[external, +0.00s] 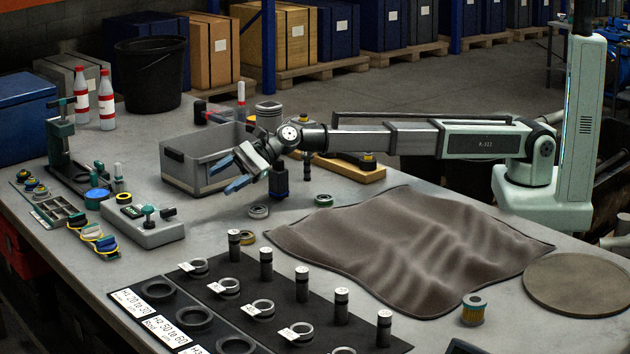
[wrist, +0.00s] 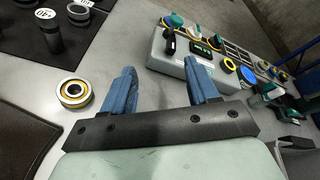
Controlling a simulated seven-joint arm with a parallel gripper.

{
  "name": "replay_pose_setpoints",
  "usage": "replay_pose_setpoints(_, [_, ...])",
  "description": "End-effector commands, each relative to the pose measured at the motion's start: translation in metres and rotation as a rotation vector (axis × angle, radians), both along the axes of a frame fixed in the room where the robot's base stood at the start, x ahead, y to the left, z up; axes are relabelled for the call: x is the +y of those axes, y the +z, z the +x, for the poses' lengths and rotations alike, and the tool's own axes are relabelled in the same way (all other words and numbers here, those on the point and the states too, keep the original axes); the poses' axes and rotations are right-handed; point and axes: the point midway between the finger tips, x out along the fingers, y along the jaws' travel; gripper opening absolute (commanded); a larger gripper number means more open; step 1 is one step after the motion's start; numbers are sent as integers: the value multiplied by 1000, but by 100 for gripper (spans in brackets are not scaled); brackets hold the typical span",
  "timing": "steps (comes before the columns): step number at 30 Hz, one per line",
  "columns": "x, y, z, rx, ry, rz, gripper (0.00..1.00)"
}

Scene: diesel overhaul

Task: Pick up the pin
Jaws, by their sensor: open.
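Several dark cylindrical pins with silver tops stand upright in a row on a black mat in the external view; the nearest to my gripper is the pin at the row's far left end (external: 235,247). One pin (wrist: 49,40) also shows at the upper left of the wrist view, beside a ring. Which pin is meant cannot be told. My gripper (external: 231,176) has blue fingers and hangs above the bench by the grey bin, apart from the pins. In the wrist view my gripper (wrist: 160,75) is open with nothing between its fingers.
A yellow-edged bearing (wrist: 74,93) lies on the bench left of my fingers. A grey control box (external: 145,222) and a grey bin (external: 188,172) stand nearby. A brown cloth (external: 410,245) covers the bench to the right. The black mat (external: 290,305) also holds rings.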

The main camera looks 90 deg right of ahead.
Motion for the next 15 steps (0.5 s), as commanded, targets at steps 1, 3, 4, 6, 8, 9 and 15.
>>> replay_pose_setpoints(1, [39,-7,-19,63,70,26,59])
replay_pose_setpoints(3, [85,-16,-48,150,164,58,59])
replay_pose_setpoints(4, [104,-20,-61,188,204,71,59])
replay_pose_setpoints(6, [144,-26,-93,274,296,98,59])
replay_pose_setpoints(8, [175,-30,-120,340,369,115,59])
replay_pose_setpoints(9, [192,-32,-137,381,414,125,59])
replay_pose_setpoints(15, [245,-35,-199,519,567,151,59])
